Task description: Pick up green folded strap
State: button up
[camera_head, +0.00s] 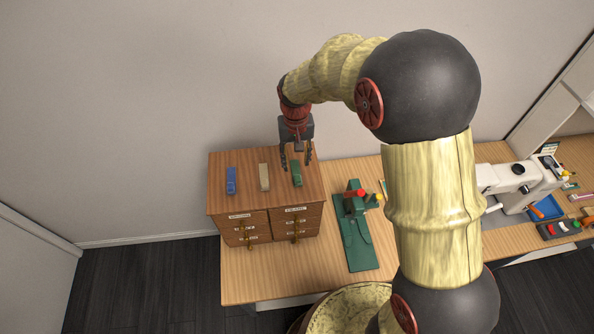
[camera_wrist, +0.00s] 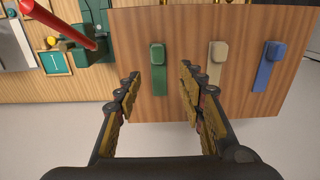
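The green folded strap (camera_head: 297,174) lies on top of the wooden drawer cabinet (camera_head: 247,200), the rightmost of three straps in the head view. My gripper (camera_head: 296,158) is above the back part of the cabinet top, by the strap's far end. In the wrist view, my gripper (camera_wrist: 160,84) is open and empty, and the green strap (camera_wrist: 158,75) shows lined up with the gap between the fingertips. I cannot tell the exact height of the fingertips above it.
A beige strap (camera_head: 264,176) and a blue strap (camera_head: 231,181) lie left of the green one. A green press-like tool (camera_head: 357,230) with a red handle stands right of the cabinet on the wooden table (camera_head: 262,286). A white sewing machine (camera_head: 515,180) is farther right.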

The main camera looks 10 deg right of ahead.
aim_at(297, 172)
notch_tip(297, 172, down, 7)
jog(key=shift+w+d+f+p, duration=0.1)
jog(key=shift+d+f+p, duration=0.1)
jog(key=shift+p, duration=0.35)
grip_shut()
dwell(0.4)
